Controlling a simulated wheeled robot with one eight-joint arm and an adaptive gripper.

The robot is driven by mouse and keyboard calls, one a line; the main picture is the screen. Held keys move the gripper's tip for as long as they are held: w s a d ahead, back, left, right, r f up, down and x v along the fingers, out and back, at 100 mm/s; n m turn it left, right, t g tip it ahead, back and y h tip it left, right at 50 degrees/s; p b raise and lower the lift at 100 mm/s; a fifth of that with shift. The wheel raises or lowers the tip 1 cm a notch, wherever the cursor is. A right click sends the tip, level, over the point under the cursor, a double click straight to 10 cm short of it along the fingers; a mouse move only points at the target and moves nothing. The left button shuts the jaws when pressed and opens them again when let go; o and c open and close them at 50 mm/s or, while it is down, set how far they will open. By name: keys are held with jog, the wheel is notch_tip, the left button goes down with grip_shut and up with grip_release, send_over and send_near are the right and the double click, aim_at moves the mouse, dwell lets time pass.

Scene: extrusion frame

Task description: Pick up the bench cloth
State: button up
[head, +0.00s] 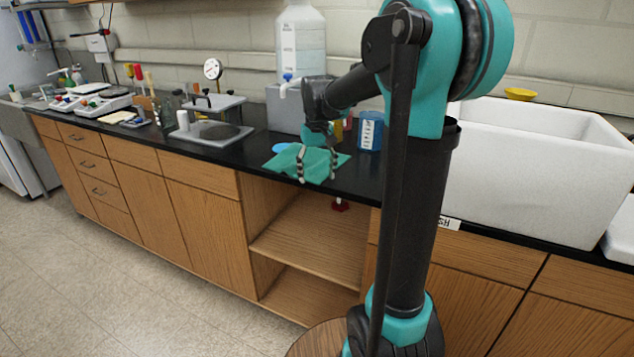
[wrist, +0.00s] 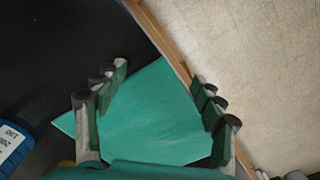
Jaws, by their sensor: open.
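The bench cloth (head: 284,160) is a flat teal-green sheet lying on the black bench top, close to its front edge. My gripper (head: 317,163) is directly above the cloth, pointing down, with its fingers spread. In the wrist view the cloth (wrist: 155,118) fills the space between the two fingers, and my gripper (wrist: 162,95) is open and empty. One corner of the cloth reaches the wooden front edge of the bench. I cannot tell whether the fingertips touch the cloth.
A large clear jug (head: 302,45) with a tap is behind. A white sink basin (head: 540,165) is to the right. A stand with a dial gauge (head: 212,70) is left. An open shelf (head: 305,245) lies below.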

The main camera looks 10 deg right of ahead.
jog(key=shift+f, duration=0.15)
jog(key=shift+f, duration=0.25)
jog(key=shift+c, duration=0.2)
jog(key=c, duration=0.4)
jog(key=shift+c, duration=0.2)
jog(key=shift+r, duration=0.25)
jog(key=shift+c, duration=0.7)
notch_tip(320, 180, up, 3)
jog(key=shift+f, duration=0.1)
jog(key=c, duration=0.9)
notch_tip(320, 180, up, 8)
jog(key=shift+r, duration=0.2)
grip_shut()
jog(key=shift+r, duration=0.2)
